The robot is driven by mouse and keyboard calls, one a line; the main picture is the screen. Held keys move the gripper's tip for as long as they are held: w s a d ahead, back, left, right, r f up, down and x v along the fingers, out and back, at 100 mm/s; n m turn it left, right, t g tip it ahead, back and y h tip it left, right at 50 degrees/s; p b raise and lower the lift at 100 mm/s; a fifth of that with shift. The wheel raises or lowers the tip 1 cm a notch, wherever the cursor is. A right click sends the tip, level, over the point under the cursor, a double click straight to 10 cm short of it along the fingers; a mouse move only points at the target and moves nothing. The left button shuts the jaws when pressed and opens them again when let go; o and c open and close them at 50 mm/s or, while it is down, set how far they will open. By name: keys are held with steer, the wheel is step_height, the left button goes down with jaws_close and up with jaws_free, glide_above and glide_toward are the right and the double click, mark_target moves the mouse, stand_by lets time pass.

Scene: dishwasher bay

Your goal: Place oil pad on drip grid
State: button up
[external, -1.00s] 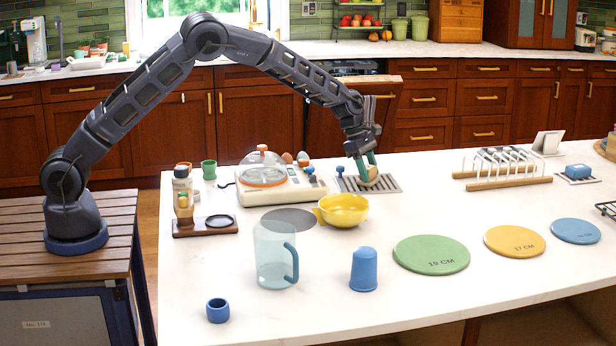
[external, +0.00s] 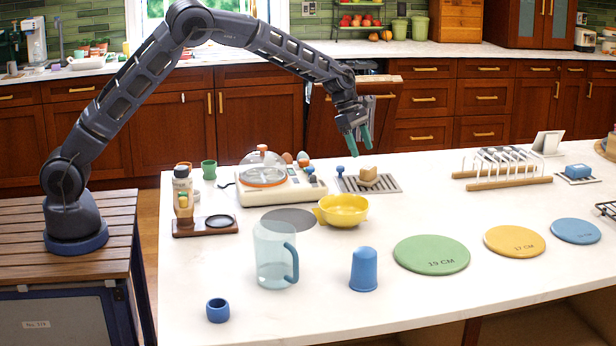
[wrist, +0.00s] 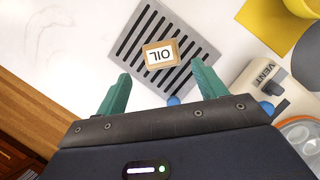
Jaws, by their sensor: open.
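The oil pad (external: 368,173) is a small tan block resting on the slotted grey drip grid (external: 390,187). In the wrist view the pad (wrist: 160,54) shows a white label reading OIL and lies over the slots, inside the edges of the grid (wrist: 146,22). My gripper (external: 357,146) is open and empty, above the grid and apart from the pad. Its two green fingers also show in the wrist view (wrist: 159,88), with the pad beyond their tips.
A white appliance with a clear domed lid (external: 262,168) stands left of the grid. A yellow bowl (external: 343,210) sits in front of it. A toast-type rack (external: 505,165) is to the right. Bare counter lies between grid and rack.

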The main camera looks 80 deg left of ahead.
steer(key=s+d+r+m, duration=0.2)
steer(key=s+r+m, duration=0.4)
steer(key=s+r, duration=0.9)
steer(key=s+d+r+m, duration=0.1)
steer(key=s+r+m, duration=0.25)
steer(key=s, duration=0.45)
steer(key=s+d+r+m, duration=0.2)
steer(key=s+r+m, duration=0.15)
steer(key=s, duration=0.45)
steer(key=s+d+f+m+y, duration=0.1)
steer(key=s+m, duration=0.6)
steer(key=s, duration=0.9)
steer(key=s+d+f+m+t+y, duration=0.1)
steer(key=s+m, duration=0.6)
steer(key=s, duration=0.9)
steer(key=shift+d+f+y, duration=0.5)
steer(key=shift+f+y, duration=0.1)
steer(key=shift+f, duration=0.2)
